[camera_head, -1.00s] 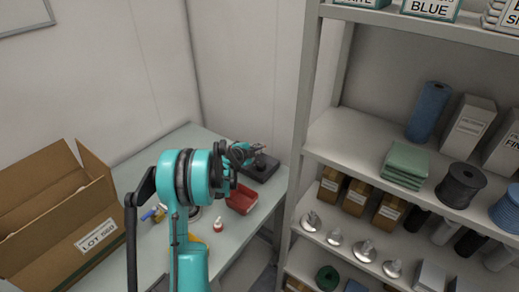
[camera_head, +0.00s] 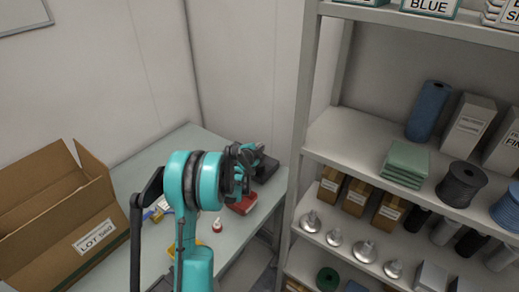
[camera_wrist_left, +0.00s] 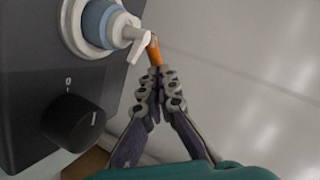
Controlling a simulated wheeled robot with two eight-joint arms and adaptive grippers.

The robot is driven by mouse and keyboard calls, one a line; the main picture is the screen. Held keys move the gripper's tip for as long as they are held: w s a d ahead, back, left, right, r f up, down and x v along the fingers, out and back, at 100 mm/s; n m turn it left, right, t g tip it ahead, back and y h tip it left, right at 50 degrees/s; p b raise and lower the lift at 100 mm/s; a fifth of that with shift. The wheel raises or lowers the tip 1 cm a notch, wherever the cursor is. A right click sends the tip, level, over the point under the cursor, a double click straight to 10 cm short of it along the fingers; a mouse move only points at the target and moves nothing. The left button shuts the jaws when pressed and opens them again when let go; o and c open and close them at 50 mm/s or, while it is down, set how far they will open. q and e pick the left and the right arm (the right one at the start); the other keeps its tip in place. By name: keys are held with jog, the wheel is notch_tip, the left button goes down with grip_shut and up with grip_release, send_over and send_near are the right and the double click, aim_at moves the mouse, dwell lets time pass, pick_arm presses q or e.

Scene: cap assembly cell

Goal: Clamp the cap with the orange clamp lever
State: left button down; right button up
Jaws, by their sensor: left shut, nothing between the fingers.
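The dark clamping station (camera_head: 268,168) stands at the back right of the table, partly hidden by my arm. In the left wrist view, its dark housing (camera_wrist_left: 30,70) has a round knob (camera_wrist_left: 74,122). A blue-grey cap-like cylinder (camera_wrist_left: 101,18) sits in a white ring, with a white clamp piece (camera_wrist_left: 136,42) against it. The orange lever (camera_wrist_left: 154,52) extends from the white piece. My left gripper (camera_wrist_left: 160,72) is shut and empty, its fingertips at the lever's lower end; contact is unclear. It also shows small in the head view (camera_head: 250,150). My right gripper is not in view.
A red tray (camera_head: 242,205) and a small red-and-white bottle (camera_head: 217,226) are on the table (camera_head: 140,180). An open carton (camera_head: 50,225) stands at left. A loaded shelf rack (camera_head: 350,130) rises close at right.

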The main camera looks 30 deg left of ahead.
pick_arm(q)
jog(key=shift+w+a+b, duration=0.3)
jog(key=shift+w, duration=0.25)
jog(key=shift+w+a, duration=0.1)
jog(key=shift+w, duration=0.1)
dwell(0.4)
jog(key=shift+s, duration=0.15)
dwell(1.1)
